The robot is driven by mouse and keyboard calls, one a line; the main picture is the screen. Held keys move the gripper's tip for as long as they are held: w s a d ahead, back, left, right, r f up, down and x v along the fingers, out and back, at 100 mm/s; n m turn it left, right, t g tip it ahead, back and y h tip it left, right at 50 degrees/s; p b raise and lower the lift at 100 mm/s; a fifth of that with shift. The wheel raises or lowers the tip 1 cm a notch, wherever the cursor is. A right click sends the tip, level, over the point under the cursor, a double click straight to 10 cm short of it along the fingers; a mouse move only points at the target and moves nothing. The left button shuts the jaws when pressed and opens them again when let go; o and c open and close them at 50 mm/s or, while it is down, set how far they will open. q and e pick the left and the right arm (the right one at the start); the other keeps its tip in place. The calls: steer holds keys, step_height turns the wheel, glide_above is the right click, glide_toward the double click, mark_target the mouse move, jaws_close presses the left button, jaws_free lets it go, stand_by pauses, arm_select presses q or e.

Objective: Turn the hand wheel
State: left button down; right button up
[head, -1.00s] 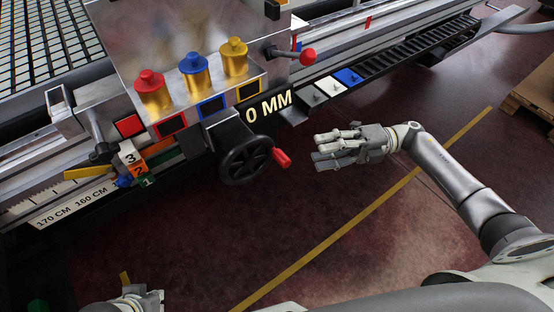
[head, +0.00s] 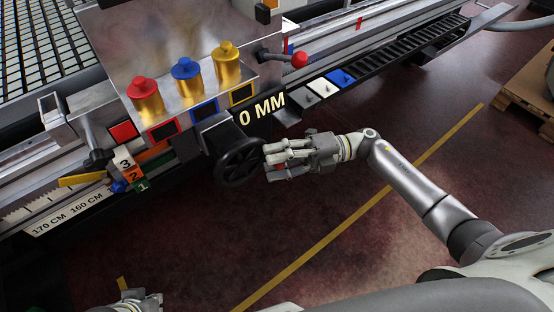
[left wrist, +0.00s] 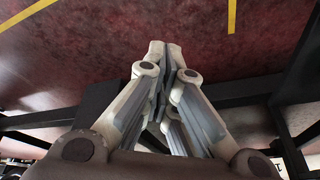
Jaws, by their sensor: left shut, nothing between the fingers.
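The black hand wheel (head: 237,163) is on the machine's front, under the 0 MM label. My right gripper (head: 270,162) is at the wheel's right edge, with its fingers pointing left. The fingers look spread apart. Whether the fingers touch the handle is unclear. My left gripper (head: 140,297) is partly in view at the bottom left edge, away from the wheel. In the left wrist view, its fingers (left wrist: 166,48) are together and empty, over the floor.
Red, blue and yellow knobs (head: 185,70) on brass posts stand above the wheel. A red ball lever (head: 299,60) sticks out to the right. Numbered blocks (head: 128,170) are to the left. The floor (head: 310,215) in front is clear; a wooden pallet (head: 525,95) lies far right.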

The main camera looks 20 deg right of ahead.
jaws_close()
steer(key=shift+f, duration=0.1)
